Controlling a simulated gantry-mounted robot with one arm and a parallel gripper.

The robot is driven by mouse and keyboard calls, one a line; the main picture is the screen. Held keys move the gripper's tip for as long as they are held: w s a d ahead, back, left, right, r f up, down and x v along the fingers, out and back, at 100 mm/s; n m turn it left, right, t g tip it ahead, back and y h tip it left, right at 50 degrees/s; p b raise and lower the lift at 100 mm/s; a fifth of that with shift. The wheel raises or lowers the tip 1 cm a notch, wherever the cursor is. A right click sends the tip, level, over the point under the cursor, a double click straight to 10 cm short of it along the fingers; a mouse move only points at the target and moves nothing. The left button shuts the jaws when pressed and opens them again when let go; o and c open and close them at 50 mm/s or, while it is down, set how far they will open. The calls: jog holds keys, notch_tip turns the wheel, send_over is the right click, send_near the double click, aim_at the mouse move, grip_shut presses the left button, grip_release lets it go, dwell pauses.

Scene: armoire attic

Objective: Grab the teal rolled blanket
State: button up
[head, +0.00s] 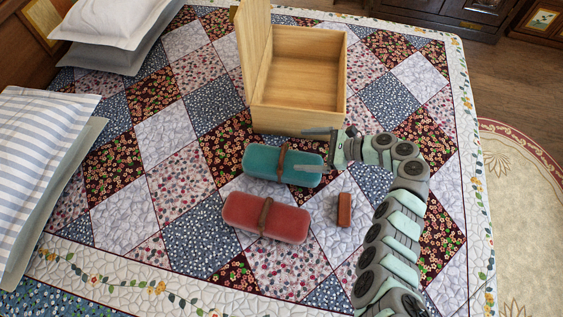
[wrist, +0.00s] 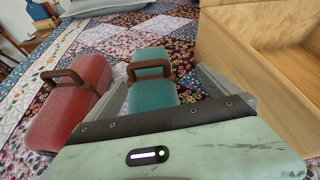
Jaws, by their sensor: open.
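The teal rolled blanket (head: 262,160) lies on the quilt in front of the wooden box, with a brown strap and handle around its middle. My gripper (head: 311,150) is open at the blanket's right end, one finger on the box side and the other over its near right part. In the wrist view the teal rolled blanket (wrist: 152,92) lies ahead, its near end between the spread fingers of my gripper (wrist: 160,88). I cannot tell whether the fingers touch it. The gripper body hides the blanket's nearest end.
An open wooden box (head: 298,120) stands just behind the blanket, lid raised on its left. A red rolled blanket (head: 285,224) lies nearby, in front. A small reddish-brown block (head: 344,210) lies right of it. Pillows (head: 40,150) line the left; the quilt between is clear.

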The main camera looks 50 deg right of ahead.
aim_at(274, 157)
jog(key=shift+s+a+f+m+y, duration=0.3)
jog(key=shift+s+a+m, duration=0.1)
jog(key=shift+s+a, duration=0.25)
jog(key=shift+a+f, duration=0.1)
jog(key=shift+a, duration=0.1)
jog(key=x, duration=0.5)
jog(key=shift+w+a+p, duration=0.15)
jog(key=shift+w+p, duration=0.05)
jog(key=shift+p, duration=0.15)
jog(key=x, duration=0.5)
jog(key=shift+w+r+p, duration=0.2)
jog(key=shift+r+p, duration=0.1)
jog(key=shift+r, duration=0.05)
jog(key=c, duration=1.6)
jog(key=shift+c, duration=0.6)
jog(key=shift+r, duration=0.2)
